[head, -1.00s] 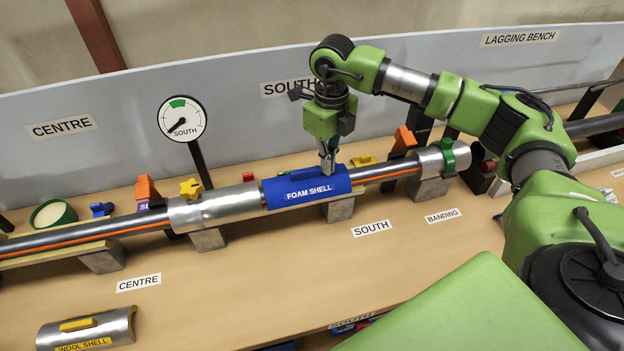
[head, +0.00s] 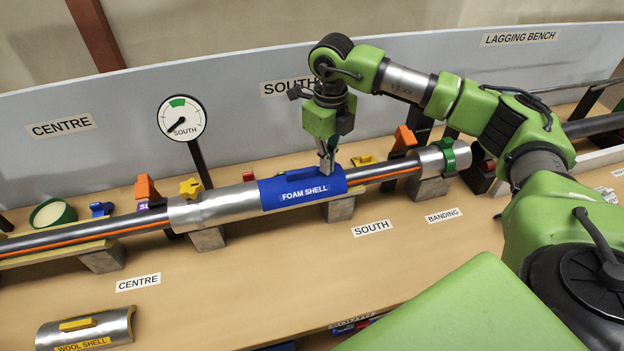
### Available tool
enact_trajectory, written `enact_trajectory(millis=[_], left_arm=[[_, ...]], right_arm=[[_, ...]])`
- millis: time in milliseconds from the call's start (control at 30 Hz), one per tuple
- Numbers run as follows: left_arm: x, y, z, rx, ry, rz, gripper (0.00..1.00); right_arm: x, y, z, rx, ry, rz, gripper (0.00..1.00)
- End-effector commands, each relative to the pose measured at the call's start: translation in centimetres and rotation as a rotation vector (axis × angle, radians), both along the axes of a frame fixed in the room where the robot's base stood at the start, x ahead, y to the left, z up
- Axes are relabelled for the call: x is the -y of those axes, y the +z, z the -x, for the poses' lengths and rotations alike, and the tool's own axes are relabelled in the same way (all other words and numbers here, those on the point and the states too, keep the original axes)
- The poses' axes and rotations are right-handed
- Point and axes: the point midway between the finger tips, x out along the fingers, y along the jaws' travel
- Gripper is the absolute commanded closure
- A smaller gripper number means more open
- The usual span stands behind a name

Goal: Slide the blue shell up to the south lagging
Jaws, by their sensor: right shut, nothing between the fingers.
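The blue shell (head: 285,200), labelled FOAM SHELL, sits on the pipe in front of the SOUTH sign. Its left end meets the right end of the silver lagging (head: 222,207), with no gap that I can make out. My right gripper (head: 327,170) points down with its fingers shut and empty at the right end of the blue shell, above the pipe. I cannot tell whether the fingertips touch the shell. My left gripper is not in view.
Bare pipe with an orange line (head: 378,174) runs right to another silver section with a green clip (head: 448,155). A SOUTH gauge (head: 182,119) stands behind the lagging. A wool shell (head: 98,331) lies at the front left. The bench front is mostly clear.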

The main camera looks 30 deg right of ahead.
Motion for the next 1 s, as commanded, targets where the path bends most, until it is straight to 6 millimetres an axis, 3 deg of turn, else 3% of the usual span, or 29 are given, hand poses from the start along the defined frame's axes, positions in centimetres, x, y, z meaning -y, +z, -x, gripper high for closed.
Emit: enact_trajectory(millis=[267,1000], left_arm=[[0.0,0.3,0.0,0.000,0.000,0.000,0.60],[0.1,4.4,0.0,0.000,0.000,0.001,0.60]], right_arm=[[0.0,0.3,0.0,0.000,0.000,0.000,1.00],[0.0,7.1,0.0,0.000,0.000,-0.001,1.00]])
